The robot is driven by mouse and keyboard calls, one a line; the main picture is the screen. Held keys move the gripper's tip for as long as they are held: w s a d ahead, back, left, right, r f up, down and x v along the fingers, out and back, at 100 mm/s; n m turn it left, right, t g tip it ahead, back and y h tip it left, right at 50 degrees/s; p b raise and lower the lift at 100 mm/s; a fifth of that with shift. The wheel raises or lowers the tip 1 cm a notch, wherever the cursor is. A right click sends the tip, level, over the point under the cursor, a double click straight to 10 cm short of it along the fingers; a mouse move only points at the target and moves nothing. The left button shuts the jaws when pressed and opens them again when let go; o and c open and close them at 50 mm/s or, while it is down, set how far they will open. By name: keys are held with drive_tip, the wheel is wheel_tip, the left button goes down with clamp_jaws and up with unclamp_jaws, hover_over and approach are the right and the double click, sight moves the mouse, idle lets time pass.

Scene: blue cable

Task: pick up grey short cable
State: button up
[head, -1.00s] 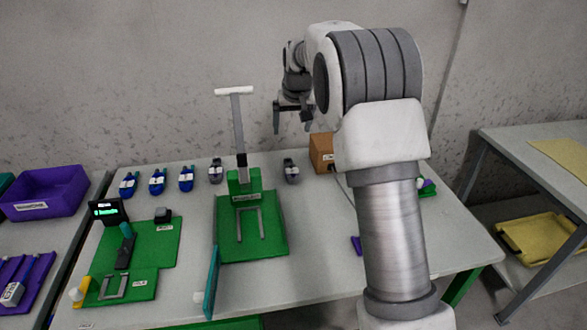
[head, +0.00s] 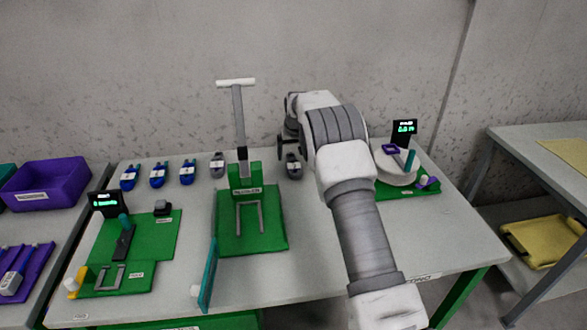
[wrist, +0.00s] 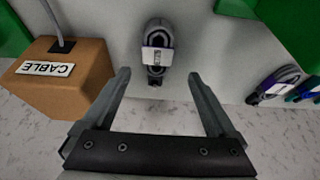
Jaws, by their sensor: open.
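A grey cable coil with a white label (wrist: 157,57) lies on the table, centred in the wrist view. In the head view, this grey coil (head: 293,167) is at the back, right of the green press stand. My gripper (wrist: 158,77) is open and empty, with its fingertips on either side of the coil's near end in the picture. I cannot tell the height gap, and no contact shows. A second grey coil (head: 217,165) lies left of the stand and shows at the right of the wrist view (wrist: 275,84). The labels are too small to read for length.
A brown box labelled CABLE (wrist: 62,82) stands close beside the coil. The green press stand (head: 252,222) has a tall handle. Several blue coils (head: 157,175) lie in a row at the back left. A scale-like device (head: 398,165) stands at the right.

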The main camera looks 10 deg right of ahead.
sight(294, 164)
drive_tip(key=shift+d+b+x, duration=0.15)
drive_tip(key=shift+b+x, duration=0.05)
drive_tip(key=shift+x, duration=1.35)
drive_tip(key=shift+d+b+x, duration=0.1)
drive_tip(key=shift+b+x, duration=0.05)
drive_tip(key=shift+x, duration=1.35)
drive_tip(key=shift+f, duration=0.2)
clamp_jaws()
drive_tip(key=shift+r, duration=0.1)
